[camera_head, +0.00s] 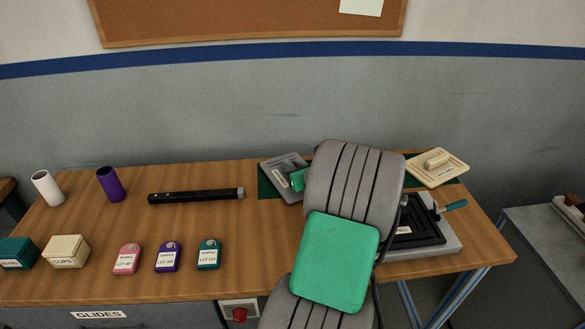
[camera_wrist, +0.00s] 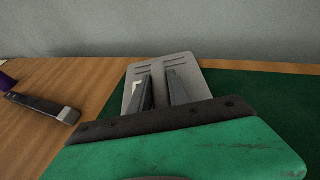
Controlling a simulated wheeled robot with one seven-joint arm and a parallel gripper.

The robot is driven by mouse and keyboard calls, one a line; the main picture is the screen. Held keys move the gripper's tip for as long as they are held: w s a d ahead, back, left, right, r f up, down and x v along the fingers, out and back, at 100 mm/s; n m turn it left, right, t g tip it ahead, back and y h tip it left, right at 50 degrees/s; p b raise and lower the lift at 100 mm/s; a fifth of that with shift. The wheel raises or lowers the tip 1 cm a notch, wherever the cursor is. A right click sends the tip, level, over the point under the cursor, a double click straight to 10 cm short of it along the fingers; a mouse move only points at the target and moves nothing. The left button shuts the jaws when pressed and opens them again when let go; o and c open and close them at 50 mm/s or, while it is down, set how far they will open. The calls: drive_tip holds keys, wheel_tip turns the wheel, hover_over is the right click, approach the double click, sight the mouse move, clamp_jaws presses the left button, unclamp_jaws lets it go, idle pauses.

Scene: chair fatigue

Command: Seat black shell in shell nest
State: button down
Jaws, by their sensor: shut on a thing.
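My gripper (camera_wrist: 161,88) is shut on the narrow raised grip of a grey shell-like plate (camera_wrist: 190,76). The plate also shows in the head view (camera_head: 277,165) on the green mat (camera_head: 265,186), left of my arm. It looks flat; I cannot tell whether it is lifted. A black ridged rectangular piece (camera_head: 431,228), partly behind my arm, lies on a grey base (camera_head: 447,242) at the right, with a label ending in "ELL". This seems to be the nest; I cannot tell if the black part is a shell or the nest itself.
A beige plate with a grip (camera_head: 452,172) lies at the back right. A teal-handled lever (camera_head: 455,205) sticks out beside the base. A black bar (camera_head: 190,196), white and purple cylinders, boxes and sample tags occupy the left. My arm hides the table's middle.

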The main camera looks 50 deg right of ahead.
drive_tip(key=shift+f, duration=0.2)
drive_tip(key=c, duration=1.3)
unclamp_jaws()
drive_tip(key=shift+o, duration=0.2)
drive_tip(key=shift+r, duration=0.1)
